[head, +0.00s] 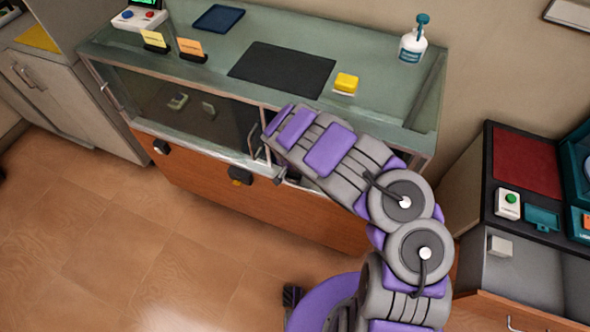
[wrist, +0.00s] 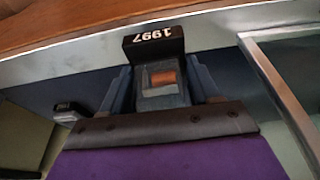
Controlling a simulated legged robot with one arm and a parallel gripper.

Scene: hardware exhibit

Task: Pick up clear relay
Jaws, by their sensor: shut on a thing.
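The clear relay (wrist: 162,90) is a small see-through grey block with an orange part inside, in the middle of the wrist view. My gripper (wrist: 163,82) has its blue fingers shut on the relay's two sides. In the head view my arm reaches into the right part of the glass display case (head: 190,146). There my gripper and the relay are hidden behind the arm and the case front. A black tag reading 1997 (wrist: 154,42) appears upside down right by the relay; I cannot tell whether they touch.
Inside the case, left of my arm, are small exhibits (head: 178,101) and (head: 208,108) behind glass. A metal door frame (wrist: 270,80) is close on the right in the wrist view. On the case top are a dark mat (head: 282,70), a yellow block (head: 346,83) and a pump bottle (head: 413,45).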

